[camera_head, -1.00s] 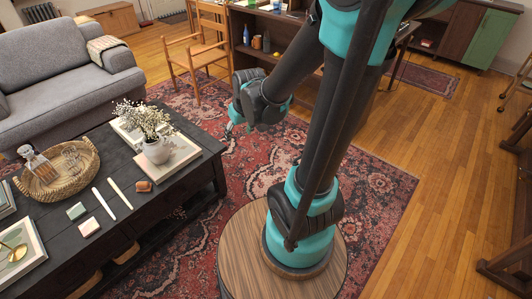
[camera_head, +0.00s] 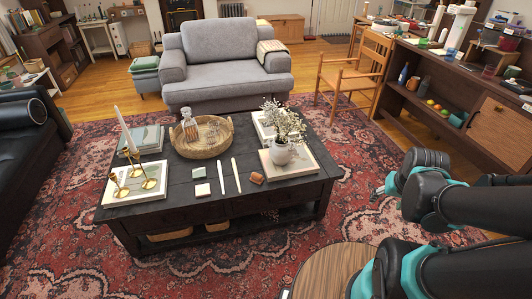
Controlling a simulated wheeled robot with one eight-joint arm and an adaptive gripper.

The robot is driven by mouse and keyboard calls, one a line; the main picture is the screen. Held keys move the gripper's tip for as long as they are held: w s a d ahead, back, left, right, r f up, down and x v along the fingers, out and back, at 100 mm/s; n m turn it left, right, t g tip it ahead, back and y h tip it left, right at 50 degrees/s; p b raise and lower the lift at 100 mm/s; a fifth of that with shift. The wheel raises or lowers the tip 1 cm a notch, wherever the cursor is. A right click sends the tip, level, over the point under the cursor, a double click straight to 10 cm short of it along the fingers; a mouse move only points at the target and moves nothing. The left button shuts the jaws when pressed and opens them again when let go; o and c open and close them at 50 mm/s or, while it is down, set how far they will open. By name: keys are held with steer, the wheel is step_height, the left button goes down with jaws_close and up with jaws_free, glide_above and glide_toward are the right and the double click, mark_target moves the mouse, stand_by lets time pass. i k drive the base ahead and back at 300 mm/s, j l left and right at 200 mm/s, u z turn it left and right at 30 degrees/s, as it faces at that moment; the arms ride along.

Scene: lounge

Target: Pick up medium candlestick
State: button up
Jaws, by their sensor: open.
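A group of brass candlesticks (camera_head: 148,183) stands on a light book or tray at the left end of the dark coffee table (camera_head: 180,208). They differ in height; which is the medium one is hard to tell at this size. A tall white candle (camera_head: 124,129) rises beside or from one of them. My gripper (camera_head: 377,191) is at the right, over the rug, clear of the table's right end and far from the candlesticks. It is open and empty, pointing left.
The table also holds a wicker tray (camera_head: 220,148) with a decanter, a flower vase (camera_head: 280,153), white tapers (camera_head: 236,175) and small blocks. A grey armchair (camera_head: 225,75) stands behind, a wooden chair (camera_head: 345,85) at right. Rug in front of the table is clear.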

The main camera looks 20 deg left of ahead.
mark_target(135, 172)
steer(key=u, duration=2.05)
steer(key=i+l+u, duration=0.15)
steer(key=i+u, duration=0.35)
steer(key=i+l+u, duration=0.3)
steer(key=u, duration=0.2)
steer(key=i+l+u, duration=0.3)
steer(key=l+u, duration=0.15)
